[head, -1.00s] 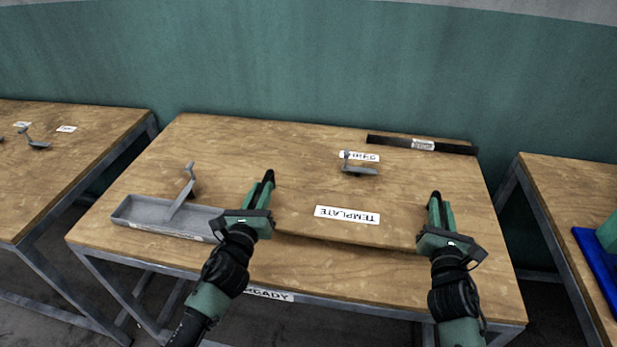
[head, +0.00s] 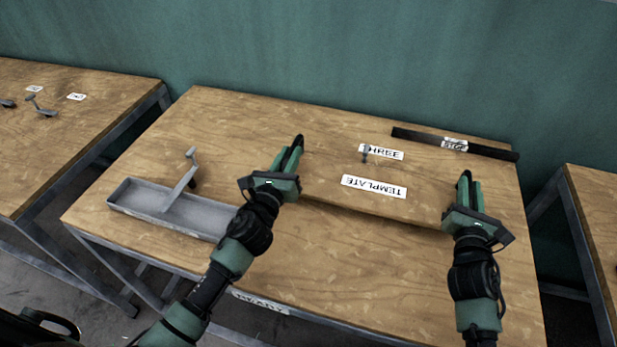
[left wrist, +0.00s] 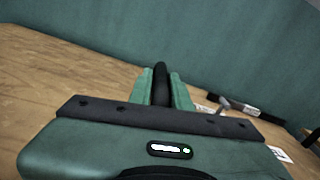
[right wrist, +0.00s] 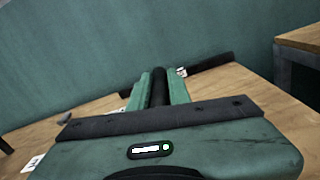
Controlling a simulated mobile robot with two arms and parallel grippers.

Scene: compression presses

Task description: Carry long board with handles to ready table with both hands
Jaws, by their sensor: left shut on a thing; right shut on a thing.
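The long board (head: 330,192) is wood-coloured like the table and carries a TEMPLATE label (head: 375,187). It lies over the ready table (head: 330,265), whose READY label (head: 262,302) is on the front edge. My left gripper (head: 292,155) is shut on the black handle at the board's left end; the handle shows in the left wrist view (left wrist: 161,85). My right gripper (head: 467,190) is shut on the handle at the right end, seen in the right wrist view (right wrist: 158,88). I cannot tell whether the board touches the tabletop.
A grey tray (head: 128,200) with a grey lever piece (head: 181,186) stands at the table's left. Behind the board are a THREE label (head: 385,152), a partly hidden grey piece (head: 365,152) and a dark bar (head: 425,138). The tabletop's front is clear. Other tables flank it.

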